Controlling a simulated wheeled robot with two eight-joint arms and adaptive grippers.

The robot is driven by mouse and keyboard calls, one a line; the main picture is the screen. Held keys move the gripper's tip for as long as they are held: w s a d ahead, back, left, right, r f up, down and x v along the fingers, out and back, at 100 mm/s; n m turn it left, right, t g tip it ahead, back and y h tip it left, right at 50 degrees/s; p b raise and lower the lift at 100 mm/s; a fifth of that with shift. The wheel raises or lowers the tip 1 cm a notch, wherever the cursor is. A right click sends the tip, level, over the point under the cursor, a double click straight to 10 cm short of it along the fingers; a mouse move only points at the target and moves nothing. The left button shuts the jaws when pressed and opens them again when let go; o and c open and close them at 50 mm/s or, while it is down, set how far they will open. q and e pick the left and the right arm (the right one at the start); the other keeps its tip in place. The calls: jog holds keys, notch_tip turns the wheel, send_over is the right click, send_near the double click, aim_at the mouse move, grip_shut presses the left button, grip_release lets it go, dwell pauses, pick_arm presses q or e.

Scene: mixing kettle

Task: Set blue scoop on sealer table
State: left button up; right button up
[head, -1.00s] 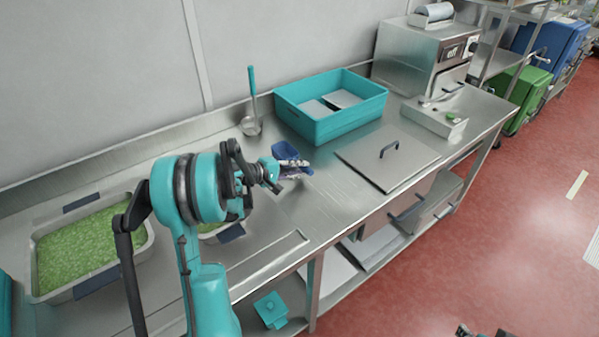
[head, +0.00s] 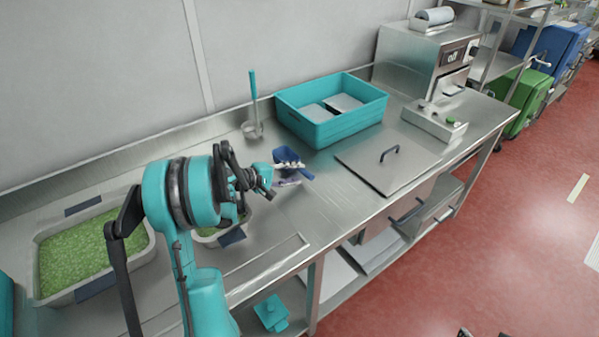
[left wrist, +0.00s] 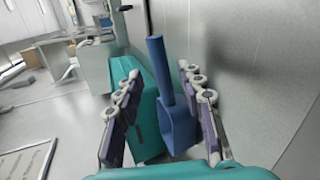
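The blue scoop (head: 285,156) is on the steel table (head: 335,212), in front of the teal bin. In the left wrist view the scoop (left wrist: 181,128) lies between and beyond my finger pads, with its handle pointing up in the picture. My left gripper (head: 287,174) is right beside the scoop. In the left wrist view its fingers (left wrist: 162,108) are spread wider than the scoop, with gaps on both sides. The scoop's underside is hidden. Small dark tips at the bottom edge of the head view may be my right gripper (head: 482,334).
A teal bin (head: 330,125) and a ladle (head: 252,110) stand behind the scoop. A lid with a handle (head: 390,165) and a sealer machine (head: 425,60) are to the right. Trays of green food (head: 90,250) are at left. Bare table lies between scoop and lid.

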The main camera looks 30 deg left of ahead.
pick_arm(q)
jog(key=p+v, duration=0.2)
jog(key=v, duration=0.7)
jog(key=shift+r, duration=0.15)
jog(key=s+d+r+m+g+y, duration=0.1)
jog(key=s+d+m+g, duration=0.15)
jog(key=d, duration=0.55)
jog(key=s+d+r+m+g, duration=0.1)
jog(key=d+r+m+g, duration=0.15)
jog(key=d, duration=0.65)
jog(key=s+d+m+y, duration=0.4)
jog(key=s+d+m, duration=0.5)
jog(key=s, duration=0.6)
jog(key=shift+d+f+m+y, duration=0.3)
jog(key=shift+d+y, duration=0.1)
jog(key=shift+d, duration=0.25)
